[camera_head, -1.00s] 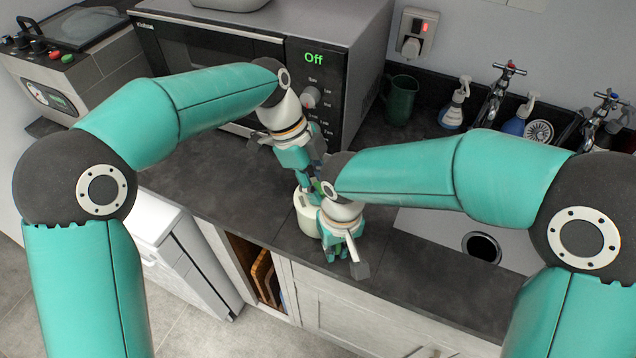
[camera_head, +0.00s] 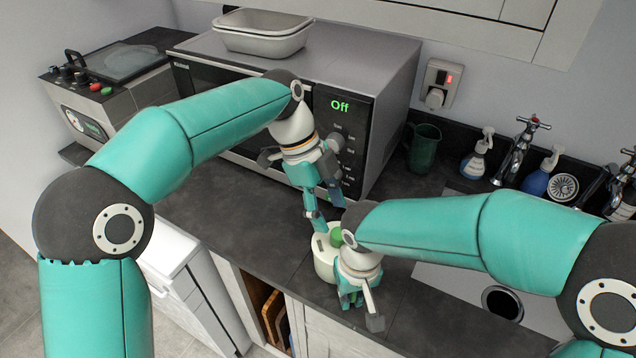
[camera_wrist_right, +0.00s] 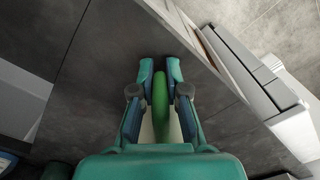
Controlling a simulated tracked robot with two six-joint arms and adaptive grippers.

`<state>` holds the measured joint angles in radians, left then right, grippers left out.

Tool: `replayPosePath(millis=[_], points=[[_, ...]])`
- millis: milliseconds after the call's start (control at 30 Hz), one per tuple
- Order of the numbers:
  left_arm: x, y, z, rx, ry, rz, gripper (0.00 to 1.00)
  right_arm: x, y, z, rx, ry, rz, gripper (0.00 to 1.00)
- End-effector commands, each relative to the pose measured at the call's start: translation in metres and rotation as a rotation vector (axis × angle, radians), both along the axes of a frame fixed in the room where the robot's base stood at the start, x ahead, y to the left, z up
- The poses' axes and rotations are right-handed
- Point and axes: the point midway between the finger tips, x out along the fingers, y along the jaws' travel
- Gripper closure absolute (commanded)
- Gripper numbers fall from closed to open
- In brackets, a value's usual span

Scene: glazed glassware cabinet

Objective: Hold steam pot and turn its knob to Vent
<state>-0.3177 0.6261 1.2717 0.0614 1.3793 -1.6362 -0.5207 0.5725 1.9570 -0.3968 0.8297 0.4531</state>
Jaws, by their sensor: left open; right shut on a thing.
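The steam pot (camera_head: 325,262) is a cream, round pot on the dark counter near its front edge, with a green part on top (camera_head: 335,237) that looks like its knob. Its setting cannot be read. My left gripper (camera_head: 330,212) is open, its fingers spread just above the top of the pot. My right gripper (camera_head: 352,302) is at the pot's front right side. In the right wrist view it (camera_wrist_right: 160,66) is shut on the pot's green handle (camera_wrist_right: 160,102). My right forearm hides part of the pot.
A microwave (camera_head: 290,100) showing "Off" stands behind the pot, with a white dish (camera_head: 262,38) on top. Counter left of the pot is clear.

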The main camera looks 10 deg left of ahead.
Motion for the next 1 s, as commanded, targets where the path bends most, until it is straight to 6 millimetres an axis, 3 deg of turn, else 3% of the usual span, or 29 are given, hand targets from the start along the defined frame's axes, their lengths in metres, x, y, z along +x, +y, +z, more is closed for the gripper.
replayPosePath(millis=[100,333,833,867,1000], points=[[0.005,0.009,0.024,-0.002,-0.005,0.003,0.41,0.000,0.000,0.000,0.000,0.000,0.000,1.00],[0.010,0.020,0.051,-0.001,-0.002,0.002,0.41,0.000,0.000,0.000,0.000,0.000,0.000,1.00],[0.010,0.023,0.058,0.000,0.000,0.001,0.41,0.000,0.000,0.000,0.000,0.000,0.000,1.00],[0.010,0.023,0.058,0.000,0.000,0.001,0.41,0.000,0.000,0.000,0.000,0.000,0.000,0.82],[0.010,0.023,0.058,0.000,0.000,0.001,0.41,0.000,0.000,0.000,0.000,0.000,0.000,0.58]])
